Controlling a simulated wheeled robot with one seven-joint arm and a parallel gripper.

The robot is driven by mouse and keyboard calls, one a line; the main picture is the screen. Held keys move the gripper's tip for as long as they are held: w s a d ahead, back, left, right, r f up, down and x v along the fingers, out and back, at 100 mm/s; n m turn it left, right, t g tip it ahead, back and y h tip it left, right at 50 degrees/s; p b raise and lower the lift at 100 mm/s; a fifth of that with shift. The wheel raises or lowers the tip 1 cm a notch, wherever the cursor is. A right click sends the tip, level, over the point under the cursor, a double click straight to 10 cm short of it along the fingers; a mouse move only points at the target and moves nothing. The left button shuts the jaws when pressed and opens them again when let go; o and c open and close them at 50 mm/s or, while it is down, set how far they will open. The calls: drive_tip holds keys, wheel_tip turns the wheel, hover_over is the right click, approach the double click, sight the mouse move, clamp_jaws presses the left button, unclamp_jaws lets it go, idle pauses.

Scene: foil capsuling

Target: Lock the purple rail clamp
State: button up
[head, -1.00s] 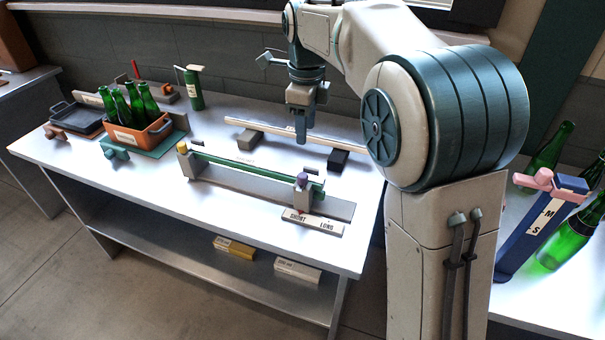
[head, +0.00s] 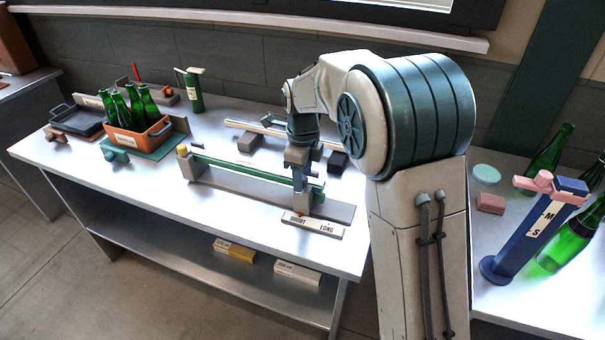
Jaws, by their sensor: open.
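The long rail fixture with a green strip (head: 240,172) lies along the middle of the bench. A yellow-topped clamp (head: 182,151) is at its left end. The grey post of the purple rail clamp (head: 303,203) stands at its right end. Its purple top is mostly hidden behind my gripper. My gripper (head: 298,183) points down right over this clamp, with its fingers at the height of the purple top. It is open. I cannot tell whether the fingers touch the top.
A SHORT/LONG label plate (head: 312,225) lies in front of the clamp. Behind the rail, a pale bar rests on blocks, one of them dark (head: 338,161). An orange crate (head: 140,139) of green bottles is at left. A blue M/S stand (head: 530,238) is at right.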

drive_tip(key=shift+f, duration=0.15)
drive_tip(key=c, duration=1)
